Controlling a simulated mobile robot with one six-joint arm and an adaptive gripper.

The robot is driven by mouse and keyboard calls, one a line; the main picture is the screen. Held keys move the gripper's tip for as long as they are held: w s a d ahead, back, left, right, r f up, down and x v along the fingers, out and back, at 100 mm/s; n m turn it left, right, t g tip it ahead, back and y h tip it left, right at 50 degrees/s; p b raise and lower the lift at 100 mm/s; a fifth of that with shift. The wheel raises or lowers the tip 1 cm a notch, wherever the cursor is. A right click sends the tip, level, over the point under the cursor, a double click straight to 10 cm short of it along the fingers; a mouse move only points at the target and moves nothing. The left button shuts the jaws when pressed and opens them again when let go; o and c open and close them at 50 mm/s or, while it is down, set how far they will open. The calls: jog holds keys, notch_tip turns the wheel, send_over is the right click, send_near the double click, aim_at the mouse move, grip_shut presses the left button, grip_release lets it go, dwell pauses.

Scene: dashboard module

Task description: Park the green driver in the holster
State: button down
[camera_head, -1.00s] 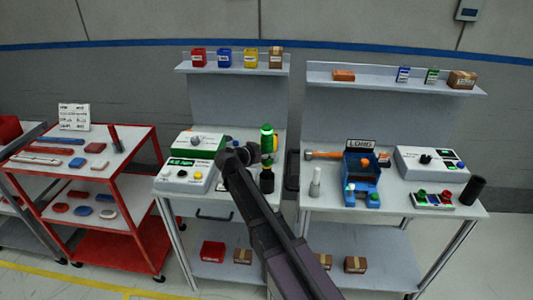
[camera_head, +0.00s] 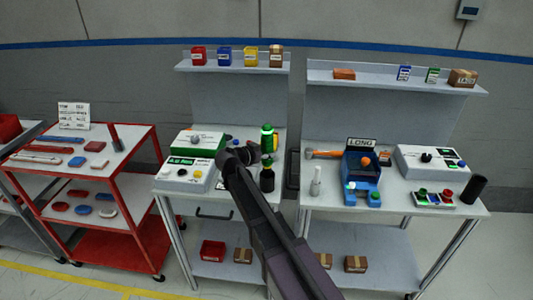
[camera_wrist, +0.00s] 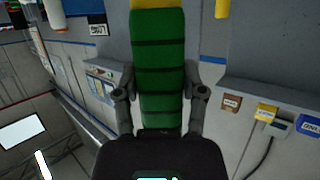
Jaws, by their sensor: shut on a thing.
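My gripper (camera_wrist: 160,100) is shut on the green driver (camera_wrist: 158,60), with one finger on each side of its dark-banded green handle. A yellow band shows at the top of the handle in the wrist view. In the head view the driver (camera_head: 267,137) stands about upright above the middle bench, partly hidden by my gripper (camera_head: 262,153). A dark upright cylinder (camera_head: 267,182), which looks like the holster, is directly below it on the bench. I cannot tell whether the driver's lower end touches or enters it.
A tester box (camera_head: 190,175) with knobs stands left of the driver. The right bench holds an orange-handled tool (camera_head: 322,154), a white bottle (camera_head: 316,182) and a blue fixture (camera_head: 361,178). A shelf (camera_head: 232,68) with several bins is behind. A red cart (camera_head: 100,190) stands left.

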aim_at(267, 126)
jog(key=shift+f, duration=0.25)
jog(key=shift+c, duration=0.5)
grip_release()
jog(key=shift+r, duration=0.1)
notch_tip(267, 126, up, 13)
jog(key=p, duration=1.2)
jog(key=shift+s, duration=0.1)
dwell(0.5)
